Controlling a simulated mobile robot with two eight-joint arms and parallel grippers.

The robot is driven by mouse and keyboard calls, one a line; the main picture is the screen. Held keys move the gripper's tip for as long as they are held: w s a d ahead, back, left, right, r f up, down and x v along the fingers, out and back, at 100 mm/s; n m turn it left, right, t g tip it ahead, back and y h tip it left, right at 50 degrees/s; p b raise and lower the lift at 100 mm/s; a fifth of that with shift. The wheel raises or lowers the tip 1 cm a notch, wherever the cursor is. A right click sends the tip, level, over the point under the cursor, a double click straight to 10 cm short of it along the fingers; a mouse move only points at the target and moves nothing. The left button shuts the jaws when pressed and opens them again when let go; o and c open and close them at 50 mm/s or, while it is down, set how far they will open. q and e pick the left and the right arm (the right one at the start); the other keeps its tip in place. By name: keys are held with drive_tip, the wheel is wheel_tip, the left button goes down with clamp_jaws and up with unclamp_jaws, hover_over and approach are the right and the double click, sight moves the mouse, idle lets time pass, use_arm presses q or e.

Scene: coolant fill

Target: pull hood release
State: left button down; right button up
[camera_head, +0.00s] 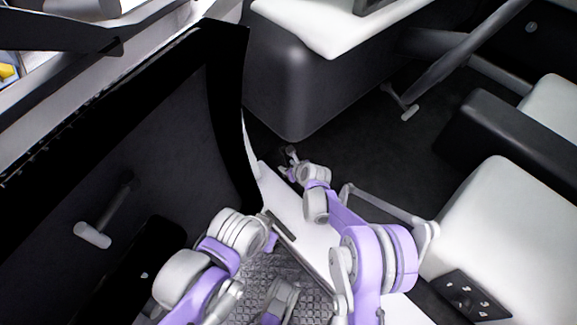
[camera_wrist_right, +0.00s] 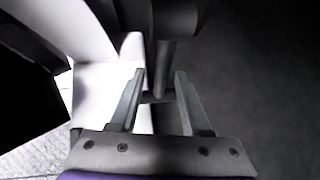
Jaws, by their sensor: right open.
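My right gripper (camera_head: 290,158) reaches past the door frame into the dark footwell, below the dashboard (camera_head: 300,85). In the right wrist view its two fingers (camera_wrist_right: 160,105) are open and apart. A dark grey post (camera_wrist_right: 163,68) hangs from above and shows between the fingertips; it looks like the hood release. Its lower end is in shadow, and I cannot tell whether a finger touches it. In the head view the release is too small and dark to make out near the gripper. My left arm is folded at the lower left; its gripper (camera_head: 270,240) is small and partly hidden, its jaws unclear.
The open door (camera_head: 60,190) with a light-tipped handle (camera_head: 92,235) stands at the left. The white door sill (camera_head: 300,220) runs under my right arm. A white seat (camera_head: 510,220) is at the right. Another light-tipped lever (camera_head: 409,112) stands deeper inside. The dark floor between is free.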

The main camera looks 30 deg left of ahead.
clamp_jaws()
idle(1.3)
